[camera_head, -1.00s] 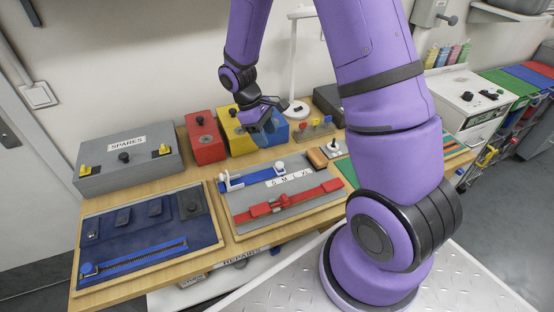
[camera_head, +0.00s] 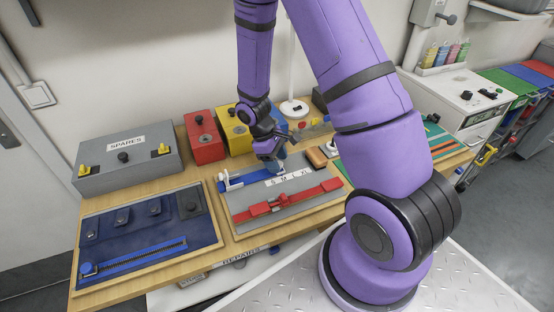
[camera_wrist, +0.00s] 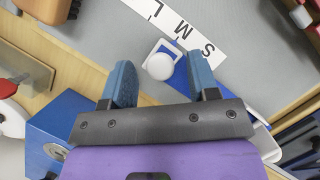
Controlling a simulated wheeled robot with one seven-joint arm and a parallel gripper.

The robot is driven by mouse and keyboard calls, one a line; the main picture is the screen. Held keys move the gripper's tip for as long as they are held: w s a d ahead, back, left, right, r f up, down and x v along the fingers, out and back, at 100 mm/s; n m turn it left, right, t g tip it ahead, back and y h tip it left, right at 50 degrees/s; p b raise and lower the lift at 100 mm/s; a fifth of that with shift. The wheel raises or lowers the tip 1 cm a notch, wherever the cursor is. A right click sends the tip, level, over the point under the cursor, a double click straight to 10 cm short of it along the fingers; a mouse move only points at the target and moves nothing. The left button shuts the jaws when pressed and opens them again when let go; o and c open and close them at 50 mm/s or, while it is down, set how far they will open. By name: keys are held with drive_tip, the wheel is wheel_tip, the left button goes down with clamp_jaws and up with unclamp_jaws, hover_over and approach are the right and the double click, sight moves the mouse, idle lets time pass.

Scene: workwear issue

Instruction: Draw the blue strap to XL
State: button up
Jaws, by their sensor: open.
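The blue strap (camera_head: 246,178) lies along the far side of a grey board (camera_head: 237,205). It also shows in the wrist view (camera_wrist: 181,75), partly hidden by a finger. A white slider with a round knob (camera_wrist: 160,66) sits on the strap, beside the white size strip (camera_wrist: 192,38), near S and M. XL is outside the wrist view. My gripper (camera_head: 273,168) is open, low over the knob. In the wrist view its two blue fingertips (camera_wrist: 161,64) stand on either side of the knob, with gaps showing.
A red strap (camera_head: 290,199) crosses the board in front. Red (camera_head: 205,136) and yellow (camera_head: 231,128) boxes stand behind. A blue panel (camera_head: 125,216) lies to the left.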

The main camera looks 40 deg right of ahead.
clamp_jaws()
drive_tip(key=shift+s+d, duration=0.15)
drive_tip(key=shift+d, duration=0.75)
drive_tip(key=shift+s+d, duration=0.15)
drive_tip(key=shift+d, duration=0.7)
unclamp_jaws()
drive_tip(key=v, duration=1.1)
drive_tip(key=shift+a, duration=0.1)
